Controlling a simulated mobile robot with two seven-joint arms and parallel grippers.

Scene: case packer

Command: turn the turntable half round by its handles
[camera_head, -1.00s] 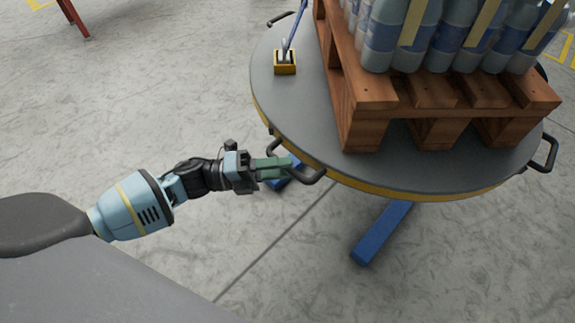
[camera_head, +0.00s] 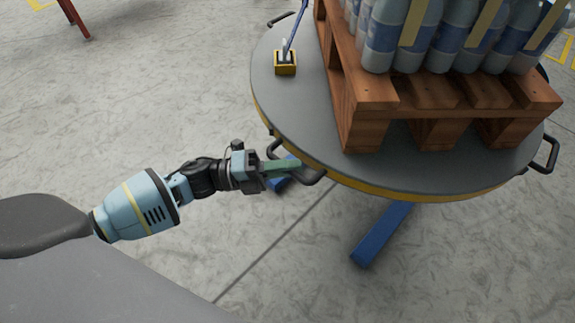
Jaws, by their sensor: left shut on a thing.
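The round grey turntable (camera_head: 290,115) with a yellow rim stands at the upper right. It carries a wooden pallet (camera_head: 367,95) with several bottles (camera_head: 385,35). My left gripper (camera_head: 292,166) is at the near left edge of the turntable, shut on the near handle (camera_head: 314,180), a dark bar. The green fingers hide part of that handle. Another handle (camera_head: 552,155) sticks out at the right edge, and another (camera_head: 280,19) at the far left edge. My right gripper is not in view.
A small yellow box (camera_head: 286,69) with a lever sits on the turntable's left part. Blue floor legs (camera_head: 382,235) reach out below it. A red stand (camera_head: 75,18) is at the far upper left. The floor left of the turntable is clear.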

